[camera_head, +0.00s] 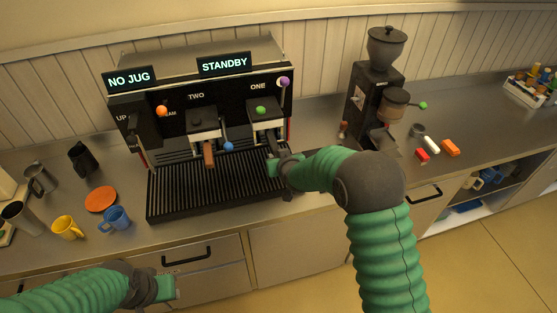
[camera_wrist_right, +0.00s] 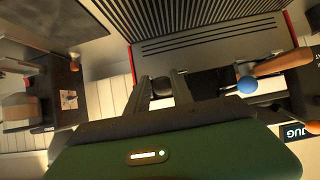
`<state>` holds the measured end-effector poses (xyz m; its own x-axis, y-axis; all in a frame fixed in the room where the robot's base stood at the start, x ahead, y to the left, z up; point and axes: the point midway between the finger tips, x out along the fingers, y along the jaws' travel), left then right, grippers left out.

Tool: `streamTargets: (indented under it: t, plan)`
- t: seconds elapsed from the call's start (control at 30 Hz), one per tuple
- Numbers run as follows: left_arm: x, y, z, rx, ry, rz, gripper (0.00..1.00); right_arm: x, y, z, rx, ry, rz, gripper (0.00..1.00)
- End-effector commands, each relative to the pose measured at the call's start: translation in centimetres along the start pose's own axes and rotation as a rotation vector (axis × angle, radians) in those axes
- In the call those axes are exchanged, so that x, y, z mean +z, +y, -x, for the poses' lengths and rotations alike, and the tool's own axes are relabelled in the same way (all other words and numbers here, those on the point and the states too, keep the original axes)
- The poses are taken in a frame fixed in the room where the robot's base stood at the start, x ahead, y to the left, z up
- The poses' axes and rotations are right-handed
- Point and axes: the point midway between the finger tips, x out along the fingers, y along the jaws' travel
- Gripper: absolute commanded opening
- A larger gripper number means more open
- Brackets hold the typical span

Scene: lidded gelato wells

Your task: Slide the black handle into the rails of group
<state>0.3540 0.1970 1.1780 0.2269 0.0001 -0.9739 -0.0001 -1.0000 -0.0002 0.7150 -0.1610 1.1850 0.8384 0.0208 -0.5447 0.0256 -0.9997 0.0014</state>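The espresso machine (camera_head: 205,180) has a group marked TWO (camera_head: 202,122) and a group marked ONE (camera_head: 264,114). My right gripper (camera_head: 272,160) is just below and in front of group ONE, over the right end of the drip tray. In the right wrist view a dark, rounded piece, seemingly the black handle (camera_wrist_right: 162,87), sits between its two fingers (camera_wrist_right: 162,95). Most of the handle is hidden, so I cannot tell whether it touches the rails. A wooden handle (camera_head: 208,154) hangs at group TWO. My left gripper (camera_head: 165,288) is low by the drawers; its fingers are unclear.
A blue knob (camera_head: 228,147) sits between the groups. A grinder (camera_head: 378,95) stands right of the machine. An orange saucer (camera_head: 101,199), blue cup (camera_head: 116,218) and yellow cup (camera_head: 68,227) are at the left. The counter between machine and grinder is mostly clear.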

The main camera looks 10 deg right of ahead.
Motion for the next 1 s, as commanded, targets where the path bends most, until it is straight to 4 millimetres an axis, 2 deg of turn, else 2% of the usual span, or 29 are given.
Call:
streamTargets:
  t: [0.03, 0.17, 0.2, 0.5, 1.0]
  plan:
    - [0.0, 0.0, 0.0, 0.0, 0.0, 0.0, 0.36, 0.0, 0.0, 0.0, 0.0, 0.0, 0.0, 0.35]
    - [0.0, 0.0, 0.0, 0.0, 0.0, 0.0, 0.36, 0.0, 0.0, 0.1, 0.0, -0.001, 0.0, 0.52]
    - [0.0, 0.0, 0.0, 0.0, 0.0, 0.0, 0.36, 0.1, 0.0, 0.0, 0.0, -0.001, 0.0, 0.52]
    - [0.0, 0.0, -0.1, 0.0, 0.0, 0.0, 0.36, 0.5, 0.0, 0.2, 0.0, -0.007, 0.0, 0.52]
    - [0.2, 0.0, -0.9, 0.0, 0.0, 0.0, 0.36, 3.3, 0.0, 4.8, -0.001, -0.003, 0.0, 0.52]
